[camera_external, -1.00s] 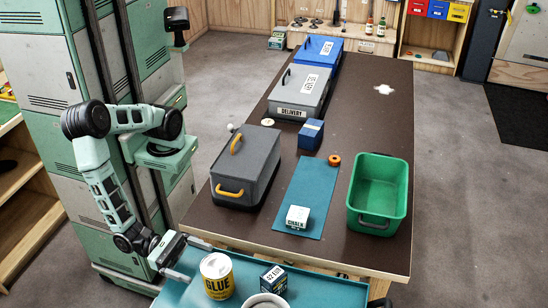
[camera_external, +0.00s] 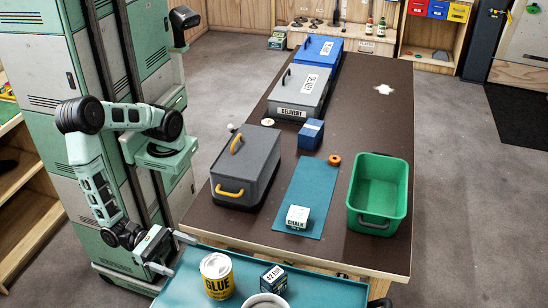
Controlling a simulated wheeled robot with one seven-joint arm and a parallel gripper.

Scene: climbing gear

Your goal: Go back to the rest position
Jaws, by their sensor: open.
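My gripper (camera_external: 176,254) is open and empty. It hangs at the left edge of the teal tray (camera_external: 330,291), with its fingers pointing right, left of the glue can (camera_external: 217,281). My arm is bent, its elbow up at the left beside my green column. The gripper is apart from the glue can and from everything on the dark table (camera_external: 376,118).
The table holds a grey box with yellow handles (camera_external: 247,165), a chalk box (camera_external: 297,217) on a blue mat (camera_external: 305,184), a green bin (camera_external: 378,187), a blue box (camera_external: 311,134), an orange ring (camera_external: 334,160) and a delivery case (camera_external: 299,97). A small box (camera_external: 273,279) stands beside the glue can.

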